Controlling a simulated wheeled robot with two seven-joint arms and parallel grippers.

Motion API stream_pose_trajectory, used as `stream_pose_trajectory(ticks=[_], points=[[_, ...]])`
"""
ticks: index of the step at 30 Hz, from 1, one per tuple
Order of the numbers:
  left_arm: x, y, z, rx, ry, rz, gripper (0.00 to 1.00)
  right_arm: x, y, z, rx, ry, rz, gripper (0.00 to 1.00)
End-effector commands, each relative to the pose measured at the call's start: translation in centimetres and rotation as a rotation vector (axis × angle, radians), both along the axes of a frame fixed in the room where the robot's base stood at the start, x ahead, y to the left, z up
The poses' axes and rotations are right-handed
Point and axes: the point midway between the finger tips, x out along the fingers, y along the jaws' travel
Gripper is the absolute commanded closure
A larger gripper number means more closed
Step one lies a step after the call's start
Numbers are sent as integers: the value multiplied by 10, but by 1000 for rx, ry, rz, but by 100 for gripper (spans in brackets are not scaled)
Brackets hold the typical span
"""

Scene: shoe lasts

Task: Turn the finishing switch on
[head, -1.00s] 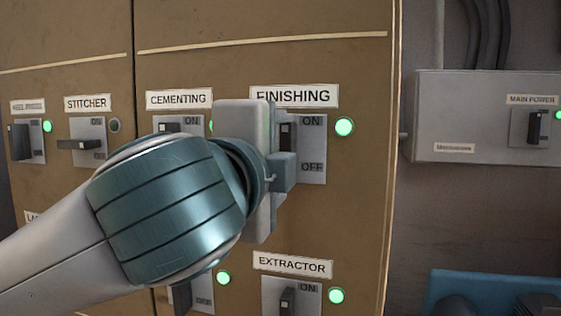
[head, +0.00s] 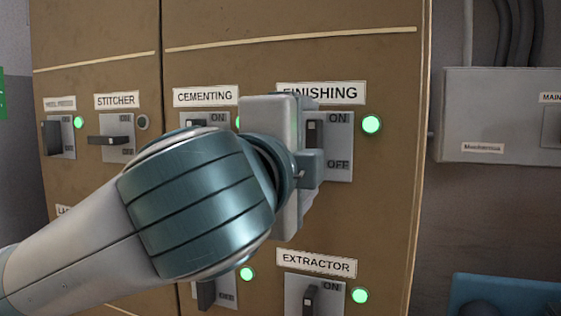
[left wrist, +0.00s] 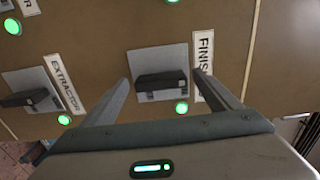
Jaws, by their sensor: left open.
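The finishing switch (head: 312,133) is under the FINISHING label (head: 320,92) on the brown panel. Its dark handle is up at the ON side, and the lamp (head: 371,124) beside it glows green. My left gripper (head: 310,165) is in front of the switch and hides its left part. In the left wrist view the dark handle (left wrist: 160,82) lies between my two open fingers (left wrist: 164,88), with the lit green lamp (left wrist: 181,108) beside it. Whether a finger touches the handle I cannot tell. My right gripper is not in view.
The EXTRACTOR switch (head: 312,298) is below, with a green lamp. CEMENTING (head: 206,118) is at left, partly behind my arm. The STITCHER switch (head: 108,140) is level and its lamp is dark. A grey box (head: 500,120) is on the right wall.

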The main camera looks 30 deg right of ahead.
Motion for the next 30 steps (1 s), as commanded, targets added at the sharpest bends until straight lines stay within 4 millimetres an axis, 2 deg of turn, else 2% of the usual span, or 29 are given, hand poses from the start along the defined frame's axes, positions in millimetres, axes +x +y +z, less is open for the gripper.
stream_pose_trajectory(ticks=[5, 8, 24, 30], points=[[-10, 12, 0, -2, -2, -1, 17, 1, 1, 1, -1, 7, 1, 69], [-20, 23, -1, -1, -3, -2, 17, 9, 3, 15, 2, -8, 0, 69], [-88, 103, -1, -3, -5, -1, 17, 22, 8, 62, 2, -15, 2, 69], [-104, 123, 0, -2, -1, 0, 17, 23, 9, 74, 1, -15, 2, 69]])
